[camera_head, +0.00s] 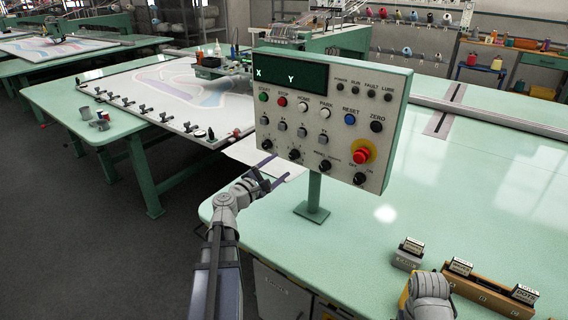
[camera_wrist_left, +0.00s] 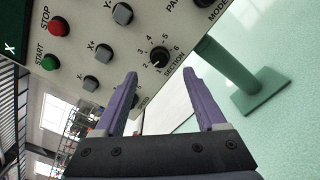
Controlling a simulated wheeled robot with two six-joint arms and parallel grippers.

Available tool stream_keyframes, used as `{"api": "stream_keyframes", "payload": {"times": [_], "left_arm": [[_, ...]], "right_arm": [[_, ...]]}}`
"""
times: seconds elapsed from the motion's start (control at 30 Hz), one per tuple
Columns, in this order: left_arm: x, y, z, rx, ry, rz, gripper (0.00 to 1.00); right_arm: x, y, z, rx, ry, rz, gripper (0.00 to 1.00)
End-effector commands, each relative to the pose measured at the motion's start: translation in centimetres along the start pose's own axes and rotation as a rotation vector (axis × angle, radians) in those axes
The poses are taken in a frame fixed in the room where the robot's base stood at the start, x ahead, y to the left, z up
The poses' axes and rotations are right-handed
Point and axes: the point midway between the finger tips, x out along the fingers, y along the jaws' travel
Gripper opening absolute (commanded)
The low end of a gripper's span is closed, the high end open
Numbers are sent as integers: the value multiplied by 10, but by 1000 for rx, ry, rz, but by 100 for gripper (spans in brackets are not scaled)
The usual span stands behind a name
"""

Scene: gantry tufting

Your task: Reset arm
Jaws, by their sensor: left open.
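The control panel (camera_head: 330,115) stands on a green post and has a dark display with X and Y, coloured buttons, rows of knobs and a red emergency knob (camera_head: 360,156). My left gripper (camera_head: 272,171) is open and empty, just below the panel's lower left corner. In the left wrist view its two purple fingers (camera_wrist_left: 158,85) reach towards the panel face. The section knob (camera_wrist_left: 160,56) shows just beyond the gap between the fingertips, apart from them. Part of my right arm (camera_head: 428,296) shows at the bottom edge; its fingers do not show.
The panel's post (camera_head: 314,195) stands on the pale green table (camera_head: 470,200). A wooden holder (camera_head: 480,292) with labelled blocks sits at the front right, close to my right arm. A frame with a tufted design (camera_head: 165,85) lies on the left table. The table's middle is clear.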

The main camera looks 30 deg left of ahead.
Motion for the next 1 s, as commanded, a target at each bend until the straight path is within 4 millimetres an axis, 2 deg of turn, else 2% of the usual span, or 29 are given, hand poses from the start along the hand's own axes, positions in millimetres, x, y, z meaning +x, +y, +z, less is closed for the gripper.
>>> {"api": "stream_keyframes", "payload": {"times": [0.13,0.5,0.57,1.0], "left_arm": [[-8,0,0,0,0,0,73],[-5,0,0,0,-1,-1,73],[0,0,-1,0,-1,-1,73],[61,1,0,0,-2,-1,73]], "right_arm": [[0,0,0,0,0,0,100],[0,0,0,0,0,0,100],[0,0,0,0,0,0,100],[0,0,0,0,0,0,100]]}}
